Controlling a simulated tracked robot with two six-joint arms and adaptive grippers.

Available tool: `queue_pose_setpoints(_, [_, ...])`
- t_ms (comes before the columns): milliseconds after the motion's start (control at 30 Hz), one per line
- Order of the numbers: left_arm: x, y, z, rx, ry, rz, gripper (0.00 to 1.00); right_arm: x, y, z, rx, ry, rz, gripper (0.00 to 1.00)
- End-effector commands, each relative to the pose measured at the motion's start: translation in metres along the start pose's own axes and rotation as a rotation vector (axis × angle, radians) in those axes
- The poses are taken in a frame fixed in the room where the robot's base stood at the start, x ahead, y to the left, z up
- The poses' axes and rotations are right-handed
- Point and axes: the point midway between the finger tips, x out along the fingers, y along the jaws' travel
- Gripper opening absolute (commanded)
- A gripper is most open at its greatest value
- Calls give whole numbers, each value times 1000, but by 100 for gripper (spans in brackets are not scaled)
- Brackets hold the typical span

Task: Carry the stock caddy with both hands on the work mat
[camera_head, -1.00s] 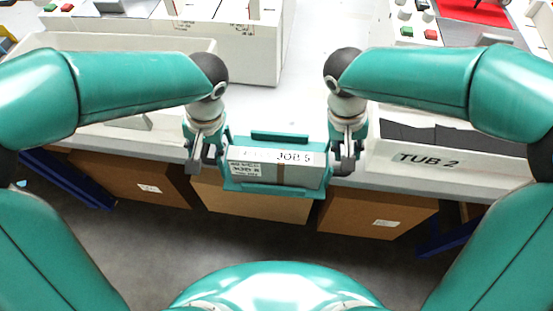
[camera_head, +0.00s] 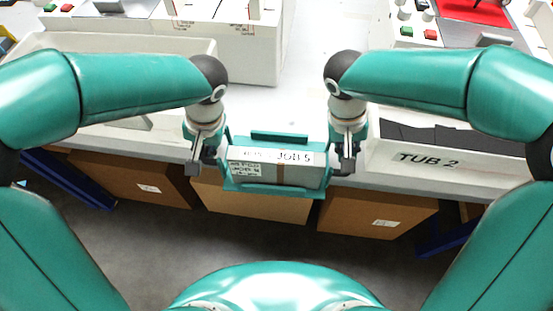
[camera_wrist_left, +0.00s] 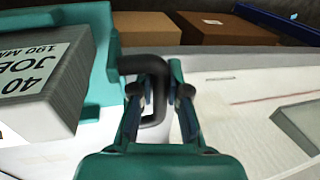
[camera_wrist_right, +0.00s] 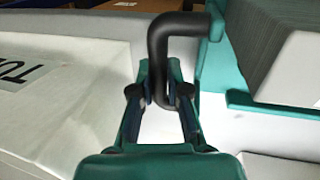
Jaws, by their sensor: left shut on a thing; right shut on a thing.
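My right gripper (camera_head: 347,165) is shut on the other dark handle, seen in the right wrist view (camera_wrist_right: 165,60). The caddy looks about level. I cannot tell its height over the bench, and I cannot make out the work mat.
A white tub labelled TUB 2 (camera_head: 440,165) stands at the right, and another pale tub (camera_head: 90,135) at the left. A white machine (camera_head: 240,45) stands behind. Cardboard boxes (camera_head: 255,203) are under the bench. The white bench top (camera_head: 305,85) behind the caddy is clear.

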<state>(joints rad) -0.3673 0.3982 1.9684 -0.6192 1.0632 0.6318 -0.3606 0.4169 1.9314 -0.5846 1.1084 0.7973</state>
Motion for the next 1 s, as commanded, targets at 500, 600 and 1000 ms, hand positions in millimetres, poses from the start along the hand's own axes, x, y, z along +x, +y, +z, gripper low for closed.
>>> queue_pose_setpoints(500, [-33, -7, 0, 1, 2, 2, 0, -33, 6, -1, -1, 3, -3, 0])
queue_pose_setpoints(600, [-42, -9, 0, 1, 2, 2, 0, -42, 8, -1, -1, 3, -3, 0])
queue_pose_setpoints(1000, [-50, -10, 0, 1, 1, 2, 0, -50, 9, -1, -1, 3, -3, 0])
